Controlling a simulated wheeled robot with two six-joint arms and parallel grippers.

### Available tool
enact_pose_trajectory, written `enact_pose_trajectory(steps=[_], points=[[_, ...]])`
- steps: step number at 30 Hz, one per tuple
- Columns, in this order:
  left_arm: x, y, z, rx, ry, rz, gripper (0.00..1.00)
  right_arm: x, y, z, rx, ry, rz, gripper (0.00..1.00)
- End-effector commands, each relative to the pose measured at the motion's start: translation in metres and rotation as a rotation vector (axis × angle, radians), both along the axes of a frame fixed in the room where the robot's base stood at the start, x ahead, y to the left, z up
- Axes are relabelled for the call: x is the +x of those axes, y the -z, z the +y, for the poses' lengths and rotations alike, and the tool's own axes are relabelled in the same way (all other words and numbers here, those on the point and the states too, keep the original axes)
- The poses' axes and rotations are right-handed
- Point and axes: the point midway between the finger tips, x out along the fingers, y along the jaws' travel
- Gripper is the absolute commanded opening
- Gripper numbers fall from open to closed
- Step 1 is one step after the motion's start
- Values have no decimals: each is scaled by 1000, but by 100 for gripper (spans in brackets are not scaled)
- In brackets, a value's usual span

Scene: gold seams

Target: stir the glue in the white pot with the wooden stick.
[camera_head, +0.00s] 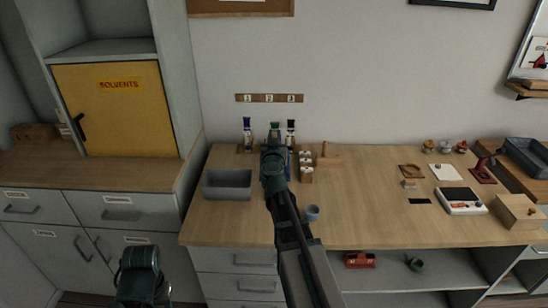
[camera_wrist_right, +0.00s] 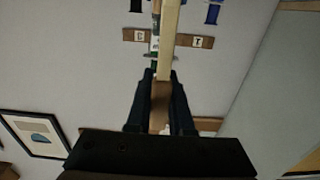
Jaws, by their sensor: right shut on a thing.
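My right gripper (camera_wrist_right: 162,80) is shut on a pale wooden stick (camera_wrist_right: 168,40), which runs up between its fingers in the right wrist view. In the head view my right arm reaches over the table to the back, and its own wrist hides the jaws and the stick. I cannot pick out the white pot for sure. A small blue-grey cup (camera_head: 312,212) stands just right of my right forearm. My left arm's end (camera_head: 140,276) is low at the left, in front of the drawers, and its jaws cannot be made out.
A grey bin (camera_head: 227,184) stands left of my right arm. Dark-capped bottles (camera_head: 247,134) stand at the back under a numbered strip (camera_head: 269,98). Small white-labelled jars (camera_head: 306,157) and a wooden block (camera_head: 329,157) stand right of the arm. The wooden tabletop (camera_head: 365,215) is clear at front right.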

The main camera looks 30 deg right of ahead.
Motion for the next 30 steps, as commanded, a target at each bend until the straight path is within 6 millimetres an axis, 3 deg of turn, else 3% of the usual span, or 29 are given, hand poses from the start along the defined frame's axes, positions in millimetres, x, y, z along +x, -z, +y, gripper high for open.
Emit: enact_pose_trajectory(steps=[1,3,5,17,30], points=[[0,15,0,0,0,0,50,0,15,0,0,0,0,0],[0,20,0,0,1,0,52,0,20,0,0,0,0,0],[0,21,0,0,1,0,60,0,21,0,0,0,0,0],[0,20,0,0,0,0,60,4,20,-2,0,0,0,0],[0,44,0,0,1,0,60,4,44,-2,0,0,0,0]])
